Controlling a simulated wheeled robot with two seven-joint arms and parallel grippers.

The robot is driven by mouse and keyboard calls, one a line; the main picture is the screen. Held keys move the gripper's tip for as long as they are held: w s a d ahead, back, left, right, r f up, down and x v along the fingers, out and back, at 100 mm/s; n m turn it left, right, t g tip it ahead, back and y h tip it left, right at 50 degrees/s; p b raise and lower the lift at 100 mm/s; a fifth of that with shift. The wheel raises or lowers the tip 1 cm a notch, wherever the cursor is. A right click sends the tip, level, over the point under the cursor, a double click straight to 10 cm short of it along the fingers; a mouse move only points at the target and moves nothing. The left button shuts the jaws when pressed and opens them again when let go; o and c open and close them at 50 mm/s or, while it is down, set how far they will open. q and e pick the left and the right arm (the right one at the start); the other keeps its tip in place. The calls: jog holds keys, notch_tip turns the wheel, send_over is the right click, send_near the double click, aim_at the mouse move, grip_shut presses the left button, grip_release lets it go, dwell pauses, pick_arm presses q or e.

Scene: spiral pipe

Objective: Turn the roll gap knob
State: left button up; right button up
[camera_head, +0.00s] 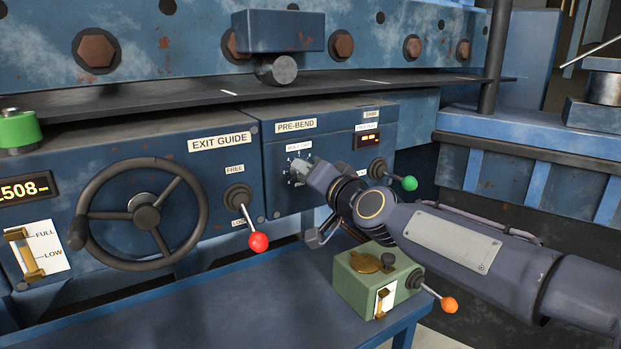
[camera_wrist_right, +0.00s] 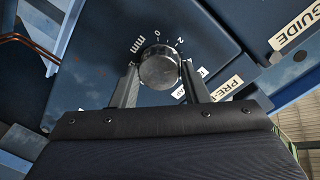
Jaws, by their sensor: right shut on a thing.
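The roll gap knob (camera_wrist_right: 160,67) is a round metal knob on a dark dial plate marked in mm, seen in the right wrist view. The dial shows 0 and 2 above the knob. My right gripper (camera_wrist_right: 158,80) is shut on the knob, one finger on each side. In the head view my right gripper (camera_head: 303,176) is at the dial on the PRE-BEND panel (camera_head: 279,152) and hides most of the knob. My left gripper is not in view.
A green-tipped lever (camera_head: 409,183) is just right of my right gripper. A red-tipped lever (camera_head: 258,242) and a black handwheel (camera_head: 91,214) are to the left. A green box (camera_head: 350,289) with an orange-tipped lever (camera_head: 449,304) stands below my right forearm.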

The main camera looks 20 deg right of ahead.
jog(key=shift+m, duration=0.8)
jog(key=o, duration=1)
jog(key=v, duration=0.8)
